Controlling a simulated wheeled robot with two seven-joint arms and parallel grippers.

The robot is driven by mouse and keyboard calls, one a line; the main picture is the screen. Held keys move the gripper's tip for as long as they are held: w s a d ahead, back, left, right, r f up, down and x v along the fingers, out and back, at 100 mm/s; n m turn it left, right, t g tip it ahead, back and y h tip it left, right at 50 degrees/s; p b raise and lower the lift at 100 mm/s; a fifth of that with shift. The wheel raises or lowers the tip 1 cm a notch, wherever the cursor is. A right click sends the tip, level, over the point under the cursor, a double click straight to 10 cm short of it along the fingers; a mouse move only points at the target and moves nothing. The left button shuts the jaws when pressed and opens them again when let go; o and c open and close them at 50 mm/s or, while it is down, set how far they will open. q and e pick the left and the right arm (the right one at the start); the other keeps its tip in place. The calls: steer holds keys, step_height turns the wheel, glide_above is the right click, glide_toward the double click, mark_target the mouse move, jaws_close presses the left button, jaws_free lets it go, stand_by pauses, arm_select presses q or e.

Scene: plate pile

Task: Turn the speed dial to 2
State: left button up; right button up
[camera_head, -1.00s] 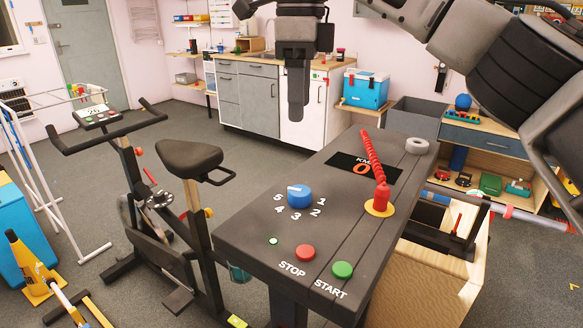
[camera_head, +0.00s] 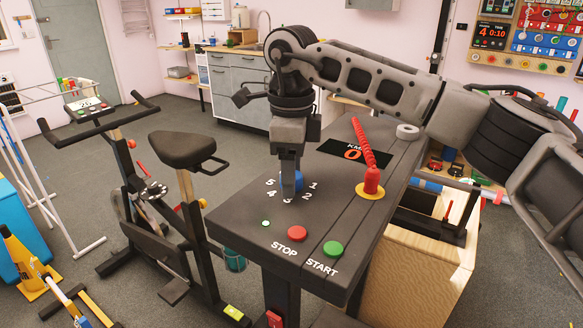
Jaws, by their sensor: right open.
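The blue speed dial (camera_head: 298,181) sits on the dark console top (camera_head: 240,215), with the numbers 1 to 5 printed around its near side. My right gripper (camera_head: 289,196) points straight down at the dial and covers much of it, including its white pointer mark. Its jaws are open, seen nearly edge-on, with the fingertips at the dial's near side. I cannot tell whether they touch it. The left gripper is not in view.
A red STOP button (camera_head: 297,233) and a green START button (camera_head: 333,248) lie near the front edge. A red coiled cord (camera_head: 363,145) runs to a red plug on a yellow disc (camera_head: 370,190) right of the dial. An exercise bike (camera_head: 182,150) stands left.

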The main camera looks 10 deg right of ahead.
steer(key=c, duration=1)
steer(key=shift+n, duration=0.3)
